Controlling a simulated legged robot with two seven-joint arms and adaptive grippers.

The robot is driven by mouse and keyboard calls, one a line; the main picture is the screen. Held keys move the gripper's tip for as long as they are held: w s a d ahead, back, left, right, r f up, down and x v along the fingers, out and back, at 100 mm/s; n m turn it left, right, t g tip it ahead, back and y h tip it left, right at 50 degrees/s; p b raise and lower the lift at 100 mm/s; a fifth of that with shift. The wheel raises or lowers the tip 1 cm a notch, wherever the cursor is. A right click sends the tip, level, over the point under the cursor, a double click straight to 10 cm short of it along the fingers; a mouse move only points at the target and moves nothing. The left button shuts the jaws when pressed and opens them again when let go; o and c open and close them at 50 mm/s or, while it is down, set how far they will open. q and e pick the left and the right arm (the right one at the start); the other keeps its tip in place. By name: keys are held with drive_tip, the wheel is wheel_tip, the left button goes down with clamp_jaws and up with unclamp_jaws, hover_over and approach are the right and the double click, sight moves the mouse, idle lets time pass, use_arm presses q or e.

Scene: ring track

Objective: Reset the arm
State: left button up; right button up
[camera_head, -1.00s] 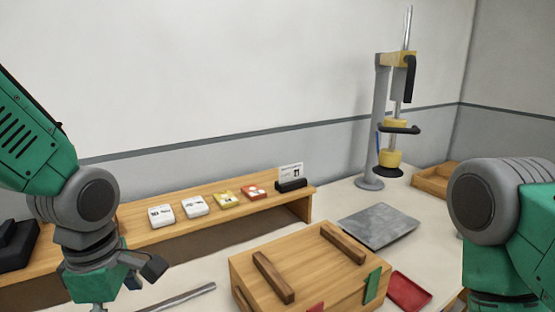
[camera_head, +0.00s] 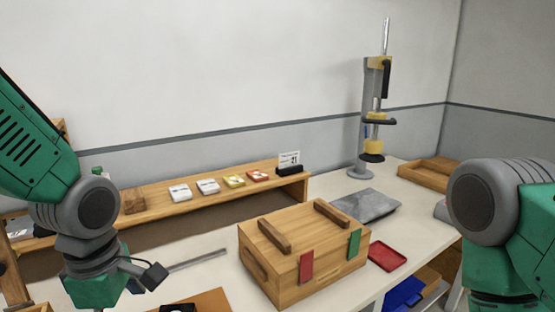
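My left arm comes in from the left, with its green and grey wrist (camera_head: 95,260) low over the left part of the table; its fingertips are cut off or hidden at the bottom edge. My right arm (camera_head: 490,210) shows at the right edge as a grey joint and green links; its gripper is out of the frame. Neither arm visibly touches anything on the table.
A wooden box (camera_head: 290,278) with red and green tabs stands mid-table. A grey plate (camera_head: 367,204), red tray (camera_head: 388,257), press stand (camera_head: 370,120) and wooden tray (camera_head: 428,175) lie beyond or right. A shelf (camera_head: 160,203) holds small packs. A blue bin (camera_head: 403,293) sits lower right.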

use_arm(q)
drive_tip(key=s+a+f+m, duration=0.1)
drive_tip(key=s+f+m, duration=0.35)
drive_tip(key=f, duration=0.55)
drive_tip(key=s+a+f+m, duration=0.1)
drive_tip(key=s+f+m, duration=0.2)
drive_tip(key=f+m, duration=0.5)
drive_tip(key=s+a+f+m, duration=0.4)
drive_tip(key=s+f+m, duration=0.3)
drive_tip(key=s+f, duration=0.45)
wheel_tip(320, 180, down, 9)
drive_tip(key=w+b, duration=0.3)
drive_tip(key=b, duration=0.7)
drive_tip(key=shift+d+t, duration=0.3)
drive_tip(key=shift+d, duration=0.15)
use_arm(e)
wheel_tip(320, 180, down, 10)
drive_tip(key=shift+w+f, duration=0.2)
drive_tip(key=shift+w, duration=0.25)
use_arm(q)
drive_tip(key=shift+m, duration=0.25)
